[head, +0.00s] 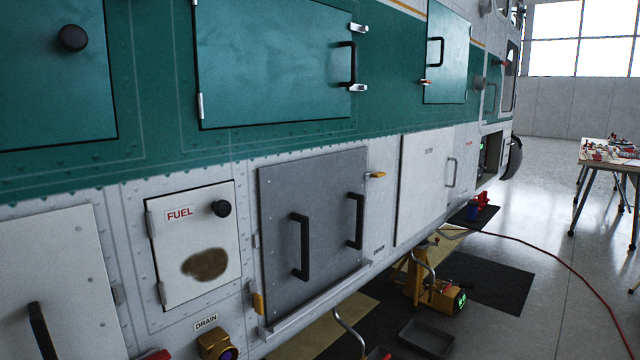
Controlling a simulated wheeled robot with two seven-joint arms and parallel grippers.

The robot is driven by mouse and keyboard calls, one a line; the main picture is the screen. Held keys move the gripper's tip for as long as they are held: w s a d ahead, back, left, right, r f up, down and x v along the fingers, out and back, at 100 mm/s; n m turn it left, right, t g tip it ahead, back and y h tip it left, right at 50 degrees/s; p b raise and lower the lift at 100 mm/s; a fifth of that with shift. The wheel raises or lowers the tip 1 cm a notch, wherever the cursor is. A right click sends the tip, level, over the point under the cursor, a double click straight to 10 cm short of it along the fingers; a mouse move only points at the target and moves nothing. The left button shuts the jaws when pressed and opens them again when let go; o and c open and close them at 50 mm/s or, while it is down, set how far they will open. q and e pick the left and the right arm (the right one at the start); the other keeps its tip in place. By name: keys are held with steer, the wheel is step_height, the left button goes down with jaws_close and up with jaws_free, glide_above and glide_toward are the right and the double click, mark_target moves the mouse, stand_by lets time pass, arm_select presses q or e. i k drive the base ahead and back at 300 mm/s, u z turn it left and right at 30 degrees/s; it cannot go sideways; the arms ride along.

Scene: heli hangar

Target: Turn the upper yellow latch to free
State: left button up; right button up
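The upper yellow latch (376,175) sits at the upper right corner of the grey door (330,225) on the helicopter's side. It looks roughly horizontal, its tip pointing right; whether it overlaps the door edge is too small to tell. A second yellow latch (257,303) is at the door's lower left corner and looks upright. The grey door appears closed and has two black vertical handles (300,246). Neither of my grippers shows in the head view.
A white FUEL door (180,285) with a black knob is left of the grey door. A white panel (425,185) is to its right. A yellow jack (420,285) stands on the floor below.

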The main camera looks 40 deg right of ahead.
mark_target(373, 174)
steer(key=z, duration=1.7)
